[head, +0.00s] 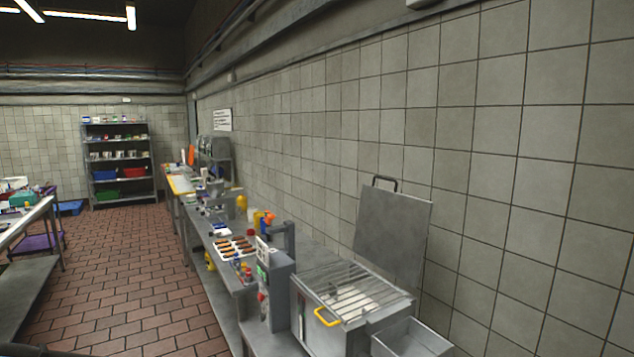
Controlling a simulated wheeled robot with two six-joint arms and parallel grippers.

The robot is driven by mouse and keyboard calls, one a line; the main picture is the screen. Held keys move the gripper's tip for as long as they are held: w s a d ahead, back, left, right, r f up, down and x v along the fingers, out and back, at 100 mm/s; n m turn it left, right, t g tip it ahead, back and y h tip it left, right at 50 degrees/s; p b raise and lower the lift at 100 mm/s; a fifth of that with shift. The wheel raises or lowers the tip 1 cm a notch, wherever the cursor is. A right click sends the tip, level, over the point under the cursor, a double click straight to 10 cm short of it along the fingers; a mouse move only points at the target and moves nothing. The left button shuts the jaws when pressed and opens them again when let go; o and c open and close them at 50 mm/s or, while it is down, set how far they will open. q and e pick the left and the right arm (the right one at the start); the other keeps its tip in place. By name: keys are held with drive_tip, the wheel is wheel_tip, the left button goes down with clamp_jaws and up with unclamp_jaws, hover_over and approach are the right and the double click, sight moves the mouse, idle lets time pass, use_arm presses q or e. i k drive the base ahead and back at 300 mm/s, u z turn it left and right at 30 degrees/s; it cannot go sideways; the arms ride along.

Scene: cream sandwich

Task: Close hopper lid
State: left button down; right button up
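The hopper lid (392,232) is a grey metal plate with a dark handle (384,181) on its top edge. It stands raised, close to the tiled wall, behind the hopper. The hopper (350,318) is a metal box with a barred grate (350,287) over its top and a yellow handle (327,317) on its front. Some pale material shows under the bars. Neither of my grippers is in view.
A metal tray (412,338) juts out at the hopper's right. A machine column with buttons (275,300) stands at its left. The counter beyond holds a tray of brown items (235,247) and bottles. The brick-tiled floor (130,285) is open at the left, beside another table (28,222).

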sight(391, 229)
drive_tip(key=u, duration=1.3)
drive_tip(key=i, duration=3.4)
drive_tip(key=z, duration=3.7)
drive_tip(key=i, duration=0.5)
drive_tip(key=z, duration=0.05)
